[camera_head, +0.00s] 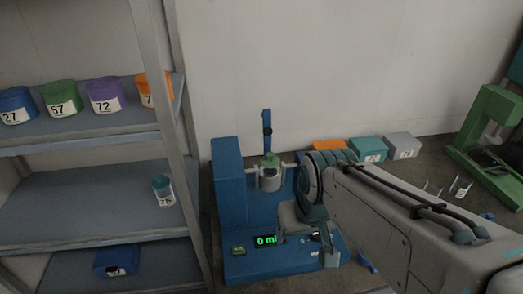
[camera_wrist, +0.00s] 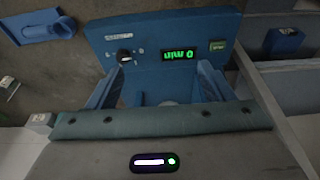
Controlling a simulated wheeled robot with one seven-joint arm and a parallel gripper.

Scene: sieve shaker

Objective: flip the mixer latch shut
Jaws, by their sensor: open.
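The blue mixer (camera_head: 228,185) stands on the floor-level surface, with a grey jar (camera_head: 271,182) under a green top held between side arms. A blue bar with a dark knob, seemingly the latch (camera_head: 266,122), stands upright behind the jar. My gripper (camera_head: 308,240) is in front and to the right of the jar, over the mixer's base, apart from the latch. In the wrist view my gripper (camera_wrist: 162,72) is open and empty between two blue-grey fingers, facing the front panel (camera_wrist: 150,68). The latch is not seen there.
A shelf (camera_head: 80,205) with several labelled tubs is close on the left. Orange, teal (camera_head: 368,149) and grey boxes lie behind my arm. A green machine (camera_head: 490,125) stands at the right. A blue scoop-like thing (camera_wrist: 40,27) lies beside the mixer.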

